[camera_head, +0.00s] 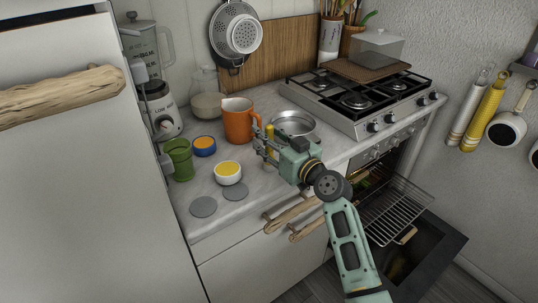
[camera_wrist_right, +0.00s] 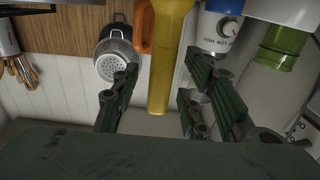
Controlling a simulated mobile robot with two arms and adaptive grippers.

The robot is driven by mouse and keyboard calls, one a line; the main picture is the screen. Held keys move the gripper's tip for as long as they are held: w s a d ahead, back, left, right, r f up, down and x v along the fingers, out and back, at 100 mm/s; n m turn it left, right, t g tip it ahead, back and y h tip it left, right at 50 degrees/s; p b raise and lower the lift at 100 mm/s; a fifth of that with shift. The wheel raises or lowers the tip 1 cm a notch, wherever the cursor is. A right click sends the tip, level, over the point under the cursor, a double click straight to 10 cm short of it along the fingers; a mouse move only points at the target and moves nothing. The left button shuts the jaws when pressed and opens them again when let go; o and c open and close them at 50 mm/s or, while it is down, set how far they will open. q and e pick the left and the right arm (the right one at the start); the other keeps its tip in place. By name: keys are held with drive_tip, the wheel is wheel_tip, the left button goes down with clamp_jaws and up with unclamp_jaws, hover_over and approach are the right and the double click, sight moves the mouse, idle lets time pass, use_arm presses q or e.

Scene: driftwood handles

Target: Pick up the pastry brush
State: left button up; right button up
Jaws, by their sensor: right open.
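A yellow handle-like thing, seemingly the pastry brush (camera_head: 270,132), stands upright on the counter beside the orange jug. Most of it is hidden behind my right gripper in the head view. In the right wrist view the yellow brush (camera_wrist_right: 167,50) shows large and runs down between the two dark fingers. My right gripper (camera_head: 263,146) is open, with one finger on each side of the brush. In the right wrist view the gripper (camera_wrist_right: 160,90) shows gaps between both fingers and the brush. The bristles are not visible. My left gripper is not in view.
An orange jug (camera_head: 238,122) stands close left of the brush. A metal pot (camera_head: 294,124) is close right.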

sight(269, 125)
clamp_jaws()
idle(0.4)
drive_tip(key=shift+r, duration=0.15)
drive_tip(key=shift+r, duration=0.2)
wheel_tip(269, 125, up, 4)
drive_tip(key=shift+f, duration=0.25)
drive_tip(key=s+d+r, duration=0.6)
drive_tip(key=s+r, duration=0.1)
drive_tip(key=s, duration=0.2)
drive_tip(key=shift+s+d+b, duration=0.25)
drive_tip(key=shift+d+b, duration=0.05)
drive_tip(key=shift+d, duration=0.05)
